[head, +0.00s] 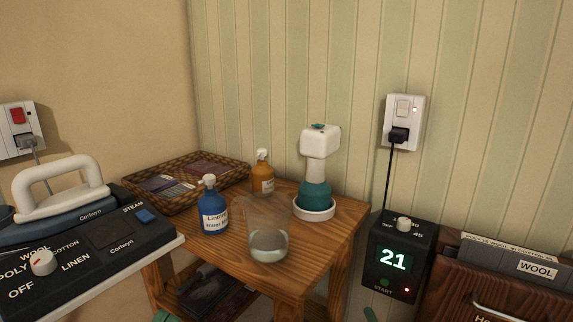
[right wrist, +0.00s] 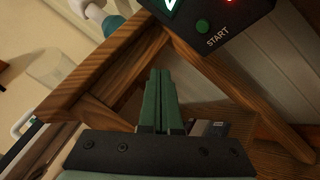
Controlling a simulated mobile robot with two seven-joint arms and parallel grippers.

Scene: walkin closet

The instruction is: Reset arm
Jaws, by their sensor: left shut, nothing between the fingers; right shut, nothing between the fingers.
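My right gripper (right wrist: 163,75) shows in the right wrist view with its two green fingers shut together and nothing between them. It is near the wooden side table (right wrist: 95,105), below the timer box (right wrist: 210,22). In the head view only a green tip of the right gripper (head: 370,314) shows at the bottom edge, right of the side table (head: 335,225). A small green part of my left gripper (head: 162,316) shows at the bottom edge, left of the table; it is shut and empty. Most of both arms is out of frame.
On the table are a blue bottle (head: 214,212), an amber bottle (head: 262,178), a clear cup (head: 268,240), a white-and-teal steamer (head: 317,175) and a wicker tray (head: 232,172). An iron station (head: 125,262) stands left. The timer (head: 395,285) reads 21, beside a wooden file box (head: 455,300).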

